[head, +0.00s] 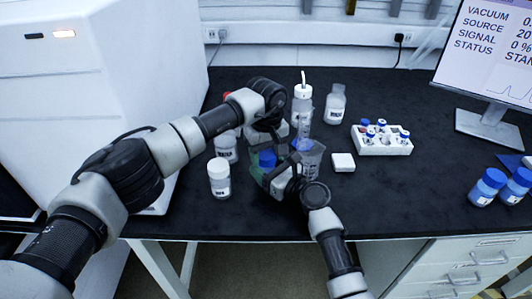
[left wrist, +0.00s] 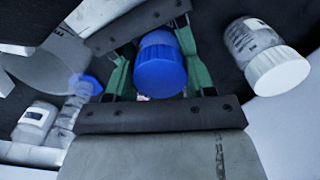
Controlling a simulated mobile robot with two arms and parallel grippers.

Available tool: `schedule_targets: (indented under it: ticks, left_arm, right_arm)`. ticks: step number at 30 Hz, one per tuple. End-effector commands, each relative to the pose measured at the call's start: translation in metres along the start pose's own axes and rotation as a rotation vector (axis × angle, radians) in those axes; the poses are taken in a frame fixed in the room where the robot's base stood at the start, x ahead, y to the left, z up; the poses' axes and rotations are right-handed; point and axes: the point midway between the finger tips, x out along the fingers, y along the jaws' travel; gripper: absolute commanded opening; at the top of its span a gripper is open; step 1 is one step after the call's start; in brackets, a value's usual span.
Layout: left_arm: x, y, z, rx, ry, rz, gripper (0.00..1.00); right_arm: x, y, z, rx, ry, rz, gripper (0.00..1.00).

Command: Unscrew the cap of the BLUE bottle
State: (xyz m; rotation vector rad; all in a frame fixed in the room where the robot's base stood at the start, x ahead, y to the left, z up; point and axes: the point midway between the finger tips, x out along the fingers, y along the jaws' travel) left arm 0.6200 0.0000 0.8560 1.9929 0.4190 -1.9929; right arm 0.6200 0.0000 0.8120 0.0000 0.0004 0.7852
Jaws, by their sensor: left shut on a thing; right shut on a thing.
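The blue bottle's blue cap (head: 267,158) shows in the head view between my two grippers. In the left wrist view the cap (left wrist: 160,70) sits between the green finger pads of my left gripper (left wrist: 158,78). My left gripper (head: 264,152) reaches down from above and is shut on the cap. My right gripper (head: 276,172) comes in from the front right, low beside the bottle, and is shut on the bottle. The bottle's body is mostly hidden by the grippers.
A white-capped bottle (head: 219,180) stands close left. A clear beaker (head: 312,155) and a white block (head: 343,162) are close right. Behind are a tall tubed bottle (head: 302,108) and a clear bottle (head: 335,105). A vial rack (head: 373,149) and two blue-capped bottles (head: 485,188) stand farther right.

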Motion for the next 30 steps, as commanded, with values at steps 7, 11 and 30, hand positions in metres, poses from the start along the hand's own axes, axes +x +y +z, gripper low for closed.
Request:
schedule_targets:
  ticks: [7,11,30]
  left_arm:
    - [-0.0003,-0.0008,-0.0002,-0.408,0.001,-0.002,0.26]
    - [-0.0006,-0.0007,-0.0001,-0.659,0.001,-0.001,0.26]
    - [-0.0006,-0.0006,0.0002,-0.871,0.0,-0.001,0.76]
  right_arm:
    - [-0.0001,-0.0002,-0.0004,0.001,0.001,-0.001,0.0]
    - [-0.0001,-0.0003,-0.0004,0.001,0.001,-0.001,0.0]
    - [-0.0002,-0.0005,-0.0004,0.001,0.001,-0.001,0.0]
